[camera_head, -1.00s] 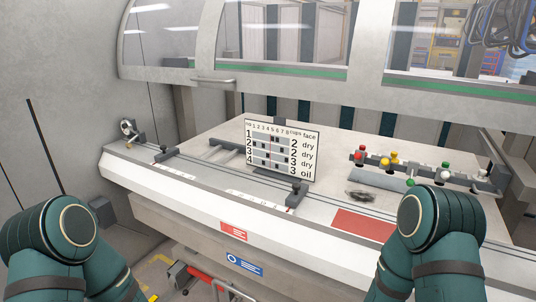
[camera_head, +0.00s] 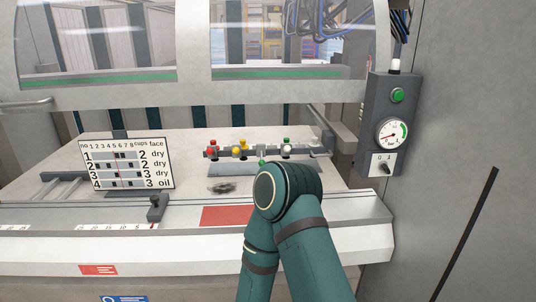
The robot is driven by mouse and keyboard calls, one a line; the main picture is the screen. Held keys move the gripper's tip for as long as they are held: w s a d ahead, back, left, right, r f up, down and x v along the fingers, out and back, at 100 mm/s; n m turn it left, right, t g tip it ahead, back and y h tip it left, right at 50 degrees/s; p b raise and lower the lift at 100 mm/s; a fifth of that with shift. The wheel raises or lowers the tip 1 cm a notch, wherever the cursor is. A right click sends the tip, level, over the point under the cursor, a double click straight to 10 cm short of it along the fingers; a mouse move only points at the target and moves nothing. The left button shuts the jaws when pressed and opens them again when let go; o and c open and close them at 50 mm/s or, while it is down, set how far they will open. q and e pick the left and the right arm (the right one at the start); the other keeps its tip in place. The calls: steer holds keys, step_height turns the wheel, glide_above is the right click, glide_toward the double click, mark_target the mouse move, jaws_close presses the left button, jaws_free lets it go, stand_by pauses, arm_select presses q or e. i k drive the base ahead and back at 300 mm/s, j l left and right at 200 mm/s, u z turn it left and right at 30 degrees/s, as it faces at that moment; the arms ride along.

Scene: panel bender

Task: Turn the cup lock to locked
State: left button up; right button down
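A rail (camera_head: 258,152) on the machine table carries a red fitting (camera_head: 212,150), a yellow fitting (camera_head: 239,148) and a green-and-white fitting (camera_head: 287,147). A grey control box (camera_head: 376,150) on the right has a rotary switch (camera_head: 384,164) on a white plate marked 0 and 1. I cannot tell from the picture which of these is the cup lock. My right arm covers part of the table below the rail. Neither gripper is in view.
The control box also bears a pressure gauge (camera_head: 392,133) and a green button (camera_head: 397,96). A number board (camera_head: 126,164) stands at the left. A red plate (camera_head: 228,215) lies on the table. A clear guard (camera_head: 290,45) spans above. A grey wall (camera_head: 480,100) closes the right side.

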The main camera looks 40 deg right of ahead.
mark_target(383, 165)
steer(key=z, duration=1.5)
steer(key=k+z, duration=0.15)
steer(key=z, duration=0.35)
steer(key=i, duration=0.15)
steer(key=j+u, duration=0.4)
steer(key=k+l, duration=0.05)
steer(key=l, duration=0.05)
